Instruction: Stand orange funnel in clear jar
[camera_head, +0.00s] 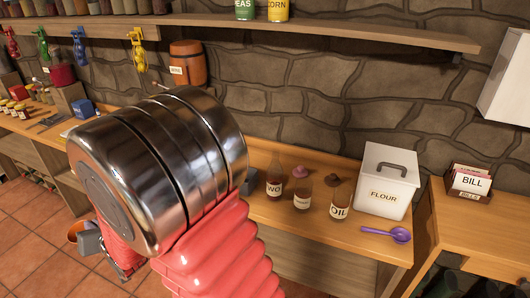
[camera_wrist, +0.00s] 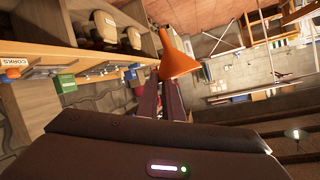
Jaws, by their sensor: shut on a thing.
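The orange funnel (camera_wrist: 178,62) is between the fingertips of my gripper (camera_wrist: 163,82) in the wrist view, tilted, with its wide mouth toward the lower right of the picture. In the head view a part of the funnel (camera_head: 75,232) shows at the lower left, beside my grey gripper (camera_head: 92,244), away from the worktop and over the floor. My gripper is shut on the funnel. I cannot make out the clear jar for certain; my arm hides much of the worktop. Three labelled bottles stand right of my arm: one on the left (camera_head: 274,185), one in the middle (camera_head: 303,195) and an OIL bottle (camera_head: 340,203).
A white flour bin (camera_head: 386,190) and a purple spoon (camera_head: 385,233) are at the worktop's right end. A bill box (camera_head: 468,182) sits on a separate counter. A wooden barrel (camera_head: 187,64) is at the back. A shelf (camera_head: 330,30) runs above. Tiled floor lies lower left.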

